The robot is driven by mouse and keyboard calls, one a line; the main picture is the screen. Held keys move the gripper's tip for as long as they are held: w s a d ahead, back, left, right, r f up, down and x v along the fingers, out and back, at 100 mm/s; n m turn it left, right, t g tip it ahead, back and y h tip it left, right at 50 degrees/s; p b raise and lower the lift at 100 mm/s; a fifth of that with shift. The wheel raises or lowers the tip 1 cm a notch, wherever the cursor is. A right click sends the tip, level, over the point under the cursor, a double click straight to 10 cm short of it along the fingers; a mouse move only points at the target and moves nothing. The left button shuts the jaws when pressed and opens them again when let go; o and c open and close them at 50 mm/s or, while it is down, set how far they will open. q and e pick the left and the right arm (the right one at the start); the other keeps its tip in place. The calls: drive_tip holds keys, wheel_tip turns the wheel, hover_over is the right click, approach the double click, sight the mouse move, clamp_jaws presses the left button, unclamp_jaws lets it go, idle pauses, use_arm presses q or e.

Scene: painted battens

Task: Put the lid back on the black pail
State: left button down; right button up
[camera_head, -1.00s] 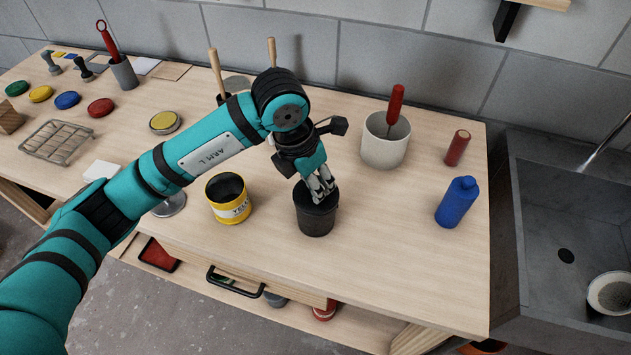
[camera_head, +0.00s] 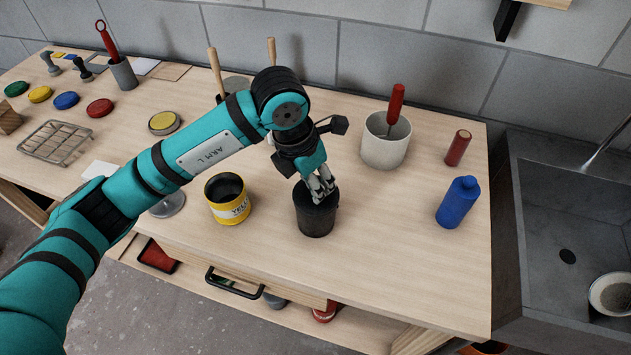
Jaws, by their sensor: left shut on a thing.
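The black pail (camera_head: 315,219) stands upright near the front of the bench, right of the yellow tin. My left gripper (camera_head: 322,190) points down at the top of the pail, its fingers shut on the dark lid (camera_head: 303,193). The lid sits at the pail's mouth and looks roughly level. Lid and pail are almost the same black, and the fingers cover part of the rim, so I cannot tell whether the lid is fully seated. My right gripper is not in view.
An open yellow tin (camera_head: 229,200) stands close left of the pail. A white pot (camera_head: 385,146) with a red-handled tool, a red cylinder (camera_head: 458,148) and a blue bottle (camera_head: 458,202) stand to the right. A sink (camera_head: 566,215) lies beyond. The bench front right of the pail is clear.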

use_arm(q)
drive_tip(key=shift+f+b, duration=0.15)
drive_tip(key=shift+b, duration=0.3)
drive_tip(key=shift+b, duration=0.35)
idle(0.7)
idle(0.3)
drive_tip(key=c, duration=0.6)
unclamp_jaws()
drive_tip(key=shift+w+d+r+p+v, duration=0.1)
drive_tip(key=shift+d+p+v, duration=0.3)
drive_tip(key=shift+v, duration=0.75)
drive_tip(key=shift+w+d+r+p+v, duration=0.1)
drive_tip(key=shift+p+v, duration=0.5)
drive_tip(key=shift+v, duration=0.5)
drive_tip(key=shift+w+d+p+v, duration=0.1)
drive_tip(key=shift+d+p+v, duration=0.3)
drive_tip(key=shift+v, duration=0.75)
drive_tip(key=shift+a, duration=0.15)
drive_tip(key=shift+c, duration=0.2)
